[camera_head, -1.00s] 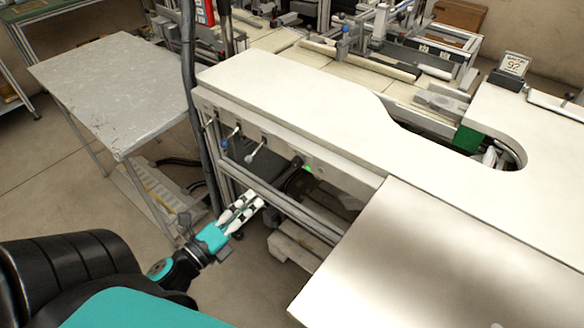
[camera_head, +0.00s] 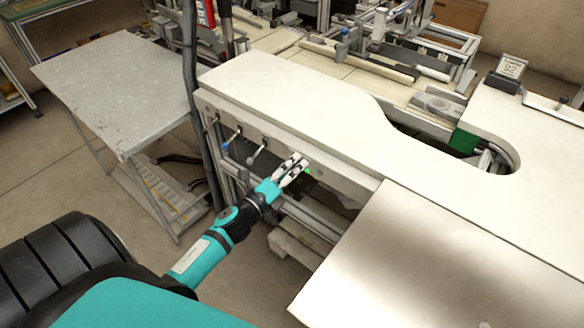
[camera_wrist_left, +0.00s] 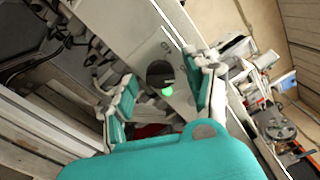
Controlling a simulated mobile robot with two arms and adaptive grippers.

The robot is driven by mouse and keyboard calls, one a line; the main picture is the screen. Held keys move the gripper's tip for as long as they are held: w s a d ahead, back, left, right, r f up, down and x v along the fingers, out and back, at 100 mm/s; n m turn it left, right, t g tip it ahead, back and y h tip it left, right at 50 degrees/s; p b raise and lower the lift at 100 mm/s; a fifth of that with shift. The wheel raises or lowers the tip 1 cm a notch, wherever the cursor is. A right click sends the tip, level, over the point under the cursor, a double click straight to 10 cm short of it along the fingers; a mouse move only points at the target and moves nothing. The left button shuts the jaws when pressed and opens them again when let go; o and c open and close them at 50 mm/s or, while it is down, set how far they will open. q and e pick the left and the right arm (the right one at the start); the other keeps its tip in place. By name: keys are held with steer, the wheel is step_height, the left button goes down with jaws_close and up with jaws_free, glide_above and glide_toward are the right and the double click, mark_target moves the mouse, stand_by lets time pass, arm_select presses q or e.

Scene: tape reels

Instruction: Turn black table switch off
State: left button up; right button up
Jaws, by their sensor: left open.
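The black switch (camera_wrist_left: 159,74) shows in the left wrist view as a dark round knob on the pale side panel of the table. A lit green lamp (camera_wrist_left: 168,92) sits right beside it. In the head view the green lamp (camera_head: 308,171) glows on the panel below the white tabletop, and my gripper hides the switch. My left gripper (camera_head: 298,162) is open and empty, close in front of the panel. In the left wrist view the switch lies between its spread fingers (camera_wrist_left: 171,76). I cannot tell whether they touch it. My right gripper is not in view.
The white tabletop (camera_head: 300,100) overhangs the panel. Levers (camera_head: 257,152) stick out from the panel left of my gripper. A pale sloping board (camera_head: 430,260) stands to the right.

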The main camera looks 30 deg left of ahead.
arm_select(q)
steer(key=shift+c, duration=0.4)
jaws_close()
